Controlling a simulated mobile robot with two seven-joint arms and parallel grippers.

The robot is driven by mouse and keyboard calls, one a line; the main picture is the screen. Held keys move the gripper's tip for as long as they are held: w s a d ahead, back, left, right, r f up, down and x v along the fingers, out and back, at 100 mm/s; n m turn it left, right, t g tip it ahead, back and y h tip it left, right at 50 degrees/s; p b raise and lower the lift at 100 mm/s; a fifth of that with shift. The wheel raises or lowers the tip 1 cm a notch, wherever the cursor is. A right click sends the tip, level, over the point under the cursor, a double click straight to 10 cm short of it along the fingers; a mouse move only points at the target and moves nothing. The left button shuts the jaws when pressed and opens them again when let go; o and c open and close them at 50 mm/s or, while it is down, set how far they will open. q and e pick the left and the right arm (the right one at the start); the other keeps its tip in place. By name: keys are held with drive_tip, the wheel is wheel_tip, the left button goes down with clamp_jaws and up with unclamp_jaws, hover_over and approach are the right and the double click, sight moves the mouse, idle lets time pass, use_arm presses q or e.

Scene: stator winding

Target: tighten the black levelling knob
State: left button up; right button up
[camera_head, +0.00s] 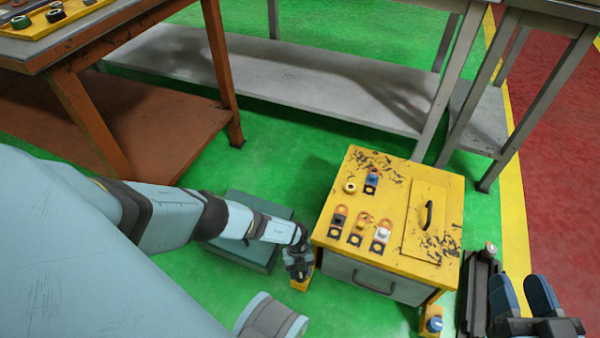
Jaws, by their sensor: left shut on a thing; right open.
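The yellow machine cabinet (335,232) stands on the green floor. My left gripper (299,268) points down at a yellow foot bracket (301,284) at the cabinet's front left corner. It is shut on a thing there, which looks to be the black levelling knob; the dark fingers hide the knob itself. My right gripper (522,292), with two blue fingers set apart, is open and empty at the lower right, to the right of the cabinet.
A blue knob (435,324) sits on the front right foot. The cabinet top carries coloured switches and a black handle (427,214). A teal box (245,252) lies behind my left forearm. A rusty table (90,48) and grey benches (270,82) stand behind.

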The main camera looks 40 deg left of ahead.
use_arm(q)
drive_tip(key=o, duration=0.9)
drive_tip(key=shift+r, duration=0.1)
drive_tip(key=shift+o, duration=0.2)
use_arm(e)
drive_tip(key=shift+s+f, duration=0.1)
drive_tip(key=shift+f, duration=0.05)
use_arm(q)
drive_tip(key=shift+r, duration=0.25)
drive_tip(key=shift+p+v, duration=1.15)
drive_tip(key=shift+v, duration=0.1)
drive_tip(key=shift+w+a+f+b, duration=0.15)
drive_tip(key=shift+w+a+b, duration=0.25)
drive_tip(key=shift+w+a, duration=0.15)
drive_tip(key=w+a+b, duration=0.4)
drive_tip(key=w+a, duration=0.3)
drive_tip(key=a, duration=0.1)
drive_tip(key=shift+b, duration=0.4)
use_arm(e)
drive_tip(key=shift+w+d+r+n+t+y, duration=0.15)
drive_tip(key=shift+w+d+n+t, duration=0.15)
drive_tip(key=shift+n, duration=0.25)
drive_tip(key=shift+w+d+r+n+t+y, duration=0.1)
drive_tip(key=shift+w+d+n+t+y, duration=0.1)
drive_tip(key=shift+w+n, duration=0.25)
drive_tip(key=shift+s, duration=0.1)
